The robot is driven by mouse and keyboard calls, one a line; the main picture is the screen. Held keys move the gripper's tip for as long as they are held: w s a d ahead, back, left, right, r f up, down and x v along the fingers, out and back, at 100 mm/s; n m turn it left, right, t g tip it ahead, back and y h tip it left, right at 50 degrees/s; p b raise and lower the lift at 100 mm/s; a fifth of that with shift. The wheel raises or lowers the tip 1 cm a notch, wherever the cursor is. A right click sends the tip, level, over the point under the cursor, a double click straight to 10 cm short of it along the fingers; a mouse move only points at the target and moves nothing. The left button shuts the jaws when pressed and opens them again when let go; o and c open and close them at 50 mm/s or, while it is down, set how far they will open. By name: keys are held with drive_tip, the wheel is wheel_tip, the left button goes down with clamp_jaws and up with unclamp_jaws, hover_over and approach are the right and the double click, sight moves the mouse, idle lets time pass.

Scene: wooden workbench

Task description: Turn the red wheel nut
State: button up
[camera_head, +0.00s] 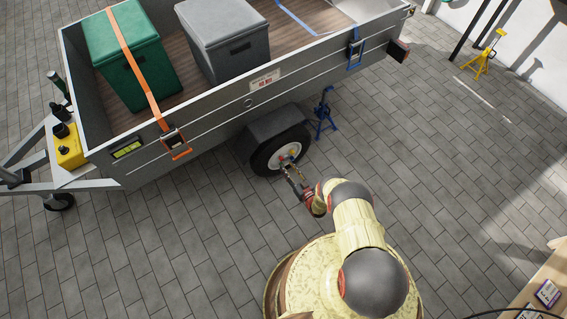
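The trailer wheel (262,160) has a black tyre and a pale rim under a dark mudguard. Small coloured nuts show on the rim, among them a red wheel nut (281,158), tiny at this distance. My gripper (289,168) is at the lower right of the rim, with its fingers pointing at the hub and close to the nuts. I cannot tell whether the fingers touch a nut or how far apart they are. The gripper partly covers the lower rim.
The grey trailer (210,125) carries a green box (130,55) and a grey box (225,38). A blue stand (324,112) is right of the wheel. A yellow stand (484,58) is farther off. A workbench (540,285) is at lower right. The paved floor between is clear.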

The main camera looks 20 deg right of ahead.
sight(282, 160)
drive_tip(key=shift+b+x, duration=0.55)
drive_tip(key=shift+x, duration=1.7)
drive_tip(key=c, duration=0.4)
clamp_jaws()
